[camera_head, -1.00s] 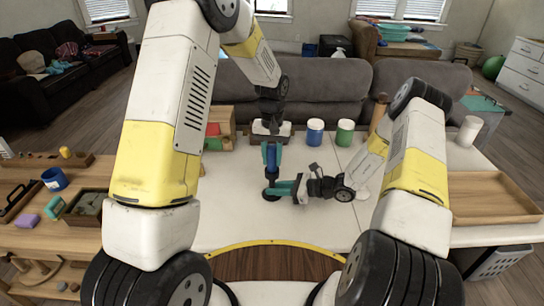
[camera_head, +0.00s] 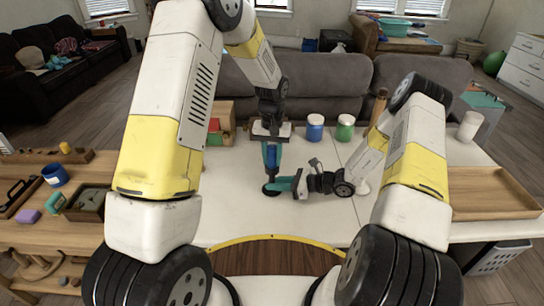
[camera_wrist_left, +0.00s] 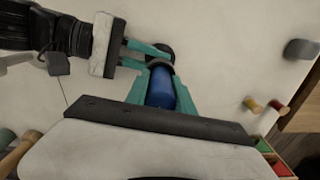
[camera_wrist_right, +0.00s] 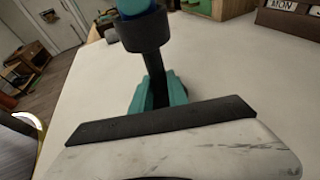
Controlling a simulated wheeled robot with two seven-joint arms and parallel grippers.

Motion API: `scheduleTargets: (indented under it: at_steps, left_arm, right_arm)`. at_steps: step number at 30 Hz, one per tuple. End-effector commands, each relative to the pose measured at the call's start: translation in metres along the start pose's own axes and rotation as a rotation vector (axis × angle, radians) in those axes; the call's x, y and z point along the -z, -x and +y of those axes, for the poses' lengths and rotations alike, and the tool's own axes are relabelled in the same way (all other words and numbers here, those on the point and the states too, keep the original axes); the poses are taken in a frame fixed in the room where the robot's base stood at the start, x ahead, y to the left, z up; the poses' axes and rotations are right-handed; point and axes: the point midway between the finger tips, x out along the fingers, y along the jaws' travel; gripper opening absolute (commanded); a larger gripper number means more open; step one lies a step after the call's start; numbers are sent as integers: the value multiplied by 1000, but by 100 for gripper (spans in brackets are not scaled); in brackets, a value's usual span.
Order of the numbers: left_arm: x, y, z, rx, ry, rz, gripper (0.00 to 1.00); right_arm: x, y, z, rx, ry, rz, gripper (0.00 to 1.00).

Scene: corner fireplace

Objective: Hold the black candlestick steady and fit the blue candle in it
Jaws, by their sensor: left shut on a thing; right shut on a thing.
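My left gripper (camera_head: 271,158) is shut on the blue candle (camera_wrist_left: 160,86) and holds it upright above the black candlestick. My right gripper (camera_head: 274,185) comes in low from the right and is shut on the candlestick's stem (camera_wrist_right: 154,75). The candlestick stands upright on the white table, its cup (camera_wrist_right: 143,33) facing up. In the right wrist view, the candle's lower end (camera_wrist_right: 134,6) shows right at the cup's mouth. I cannot tell whether it is inside the cup. The candlestick's foot (camera_head: 271,190) is partly hidden by my right gripper.
A blue jar (camera_head: 315,127) and a green jar (camera_head: 345,127) stand behind, to the right. A wooden box (camera_head: 221,121) with coloured parts stands at the back left. A wooden tray (camera_head: 497,194) lies at the right. The white tabletop (camera_head: 240,222) in front is clear.

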Motion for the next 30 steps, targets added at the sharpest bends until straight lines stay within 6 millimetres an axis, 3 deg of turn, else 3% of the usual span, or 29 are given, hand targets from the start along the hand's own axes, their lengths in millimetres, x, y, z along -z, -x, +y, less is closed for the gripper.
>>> scheduleTargets:
  at_steps: [1,2,6,17,20,30]
  left_arm:
    - [0,-1,0,0,0,0,0]
    - [0,-1,0,0,0,0,31]
    - [0,-1,0,0,0,0,55]
    - [0,3,0,0,0,1,55]
    - [1,16,0,-1,0,3,55]
    - [1,87,0,-1,0,5,55]
  right_arm:
    - [0,0,0,0,0,0,0]
    - [0,0,0,0,0,0,0]
    - [0,0,0,0,0,0,0]
    - [0,0,0,0,0,0,0]
    - [0,0,0,0,0,0,0]
    - [0,0,0,0,0,0,0]
